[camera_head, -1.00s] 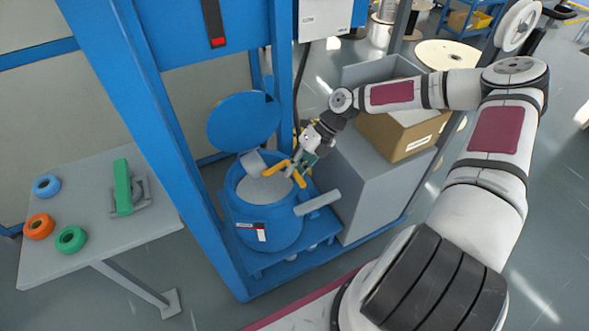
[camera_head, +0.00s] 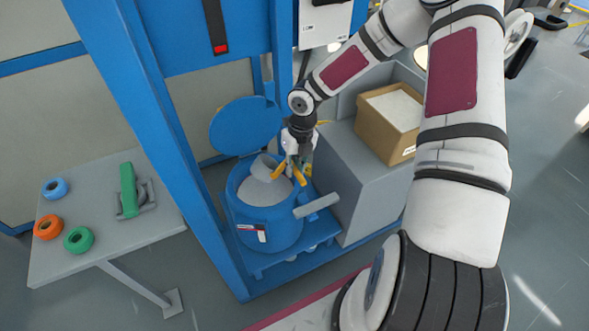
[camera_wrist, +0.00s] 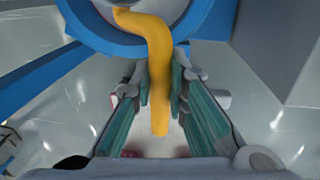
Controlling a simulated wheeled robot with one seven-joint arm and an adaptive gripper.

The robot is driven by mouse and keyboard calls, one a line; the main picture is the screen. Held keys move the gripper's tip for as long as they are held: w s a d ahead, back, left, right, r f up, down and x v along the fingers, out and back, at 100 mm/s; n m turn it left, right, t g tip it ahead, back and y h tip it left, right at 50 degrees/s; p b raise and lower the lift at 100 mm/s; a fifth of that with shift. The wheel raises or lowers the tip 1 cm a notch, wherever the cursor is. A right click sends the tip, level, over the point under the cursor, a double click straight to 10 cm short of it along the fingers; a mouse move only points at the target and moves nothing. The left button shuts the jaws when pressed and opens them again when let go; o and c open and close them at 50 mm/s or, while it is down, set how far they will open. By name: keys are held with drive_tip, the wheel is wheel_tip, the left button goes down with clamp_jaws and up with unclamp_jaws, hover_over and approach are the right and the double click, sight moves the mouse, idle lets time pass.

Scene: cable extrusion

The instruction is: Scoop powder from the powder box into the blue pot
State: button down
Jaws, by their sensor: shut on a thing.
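The blue pot (camera_head: 268,222) stands with its round lid (camera_head: 245,126) swung up behind it, and grey-white powder (camera_head: 262,192) shows inside. The scoop (camera_head: 266,165) has a grey cup at the pot's mouth and a yellow handle, which fills the middle of the wrist view (camera_wrist: 158,60). My gripper (camera_head: 297,168) is shut on the yellow handle at the pot's right rim; its green-lined fingers flank the handle in the wrist view. The cup's contents cannot be made out. The powder box (camera_head: 384,140), an open cardboard box with pale powder, sits on a grey cabinet to the right.
The blue frame (camera_head: 140,120) rises close to the left of the pot. The grey cabinet (camera_head: 350,185) stands to its right. A side table (camera_head: 105,230) at left holds blue, orange and green rolls and a green-handled tool (camera_head: 128,190).

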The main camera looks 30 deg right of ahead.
drive_tip(key=h+b, duration=0.1)
drive_tip(key=r+h+b, duration=0.1)
drive_tip(key=h, duration=0.1)
drive_tip(key=shift+w+a+r, duration=0.1)
drive_tip(key=shift+w, duration=0.1)
drive_tip(key=h+b, duration=0.1)
drive_tip(key=h, duration=0.1)
drive_tip(key=r+h+b, duration=0.1)
drive_tip(key=h+b, duration=0.1)
drive_tip(key=shift+r, duration=0.3)
drive_tip(key=shift+s+r+h+b, duration=0.15)
drive_tip(key=shift+r+h+b, duration=0.2)
drive_tip(key=shift+h, duration=0.25)
